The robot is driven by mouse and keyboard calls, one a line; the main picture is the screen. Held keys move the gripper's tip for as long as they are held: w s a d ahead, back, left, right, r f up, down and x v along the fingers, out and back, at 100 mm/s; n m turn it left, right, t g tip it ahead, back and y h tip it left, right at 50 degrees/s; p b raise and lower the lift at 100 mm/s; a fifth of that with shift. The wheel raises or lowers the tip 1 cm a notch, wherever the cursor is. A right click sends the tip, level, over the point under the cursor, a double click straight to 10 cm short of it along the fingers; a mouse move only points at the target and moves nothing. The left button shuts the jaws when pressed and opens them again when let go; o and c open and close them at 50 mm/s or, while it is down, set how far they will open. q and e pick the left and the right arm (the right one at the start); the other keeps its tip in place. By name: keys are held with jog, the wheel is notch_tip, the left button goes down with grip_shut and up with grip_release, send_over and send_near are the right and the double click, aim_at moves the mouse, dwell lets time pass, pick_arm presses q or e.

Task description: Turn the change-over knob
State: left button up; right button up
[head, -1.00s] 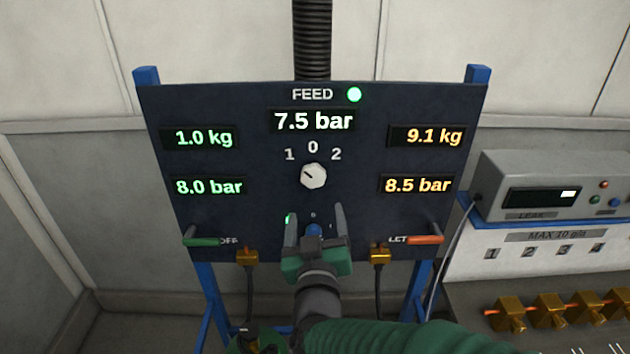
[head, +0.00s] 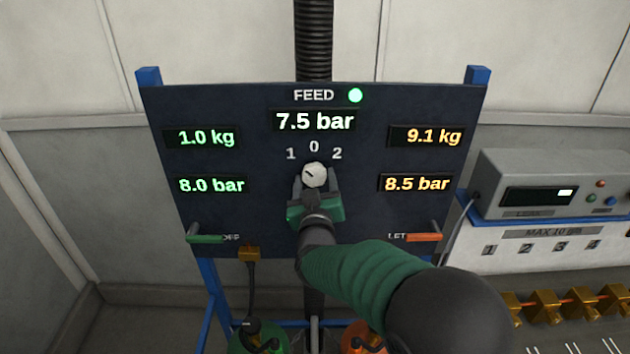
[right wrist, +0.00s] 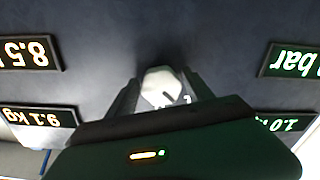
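The change-over knob (head: 314,174) is a pale faceted knob on the dark panel (head: 265,215), below the marks 1, 0 and 2. Its dark pointer line slants to the upper left, towards the 1. My right gripper (head: 315,180) reaches up from below, with one finger on each side of the knob. In the right wrist view the knob (right wrist: 163,88) fills the space between the fingertips (right wrist: 163,92), and the fingers look shut on it. The fingers partly hide its lower part. My left gripper is not in view.
A green handle (head: 206,239) and an orange handle (head: 423,237) stick out low on the panel. A brass fitting (head: 249,253) with a hose hangs below. Green (head: 250,338) and orange (head: 365,338) cylinders stand underneath. A grey leak meter (head: 545,185) stands at the right.

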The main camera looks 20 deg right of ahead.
jog(key=c, duration=1)
jog(key=shift+a+f, duration=0.1)
jog(key=m+b, duration=0.2)
jog(key=shift+f+b, duration=0.15)
jog(key=shift+b, duration=0.15)
jog(key=m+b, duration=0.5)
jog(key=m, duration=0.1)
jog(key=shift+a+b, duration=0.15)
jog(key=shift+b, duration=0.25)
jog(key=m+b, duration=0.4)
jog(key=m, duration=0.1)
jog(key=shift+w+a+m, duration=0.1)
jog(key=shift+a+m, duration=0.05)
jog(key=shift+m, duration=0.25)
jog(key=shift+a+r+m+b, duration=0.1)
jog(key=shift+r+m+b, duration=0.05)
jog(key=shift+m+b, duration=0.75)
jog(key=shift+r+m+b, duration=0.1)
jog(key=shift+m+b, duration=0.45)
jog(key=shift+m, duration=0.65)
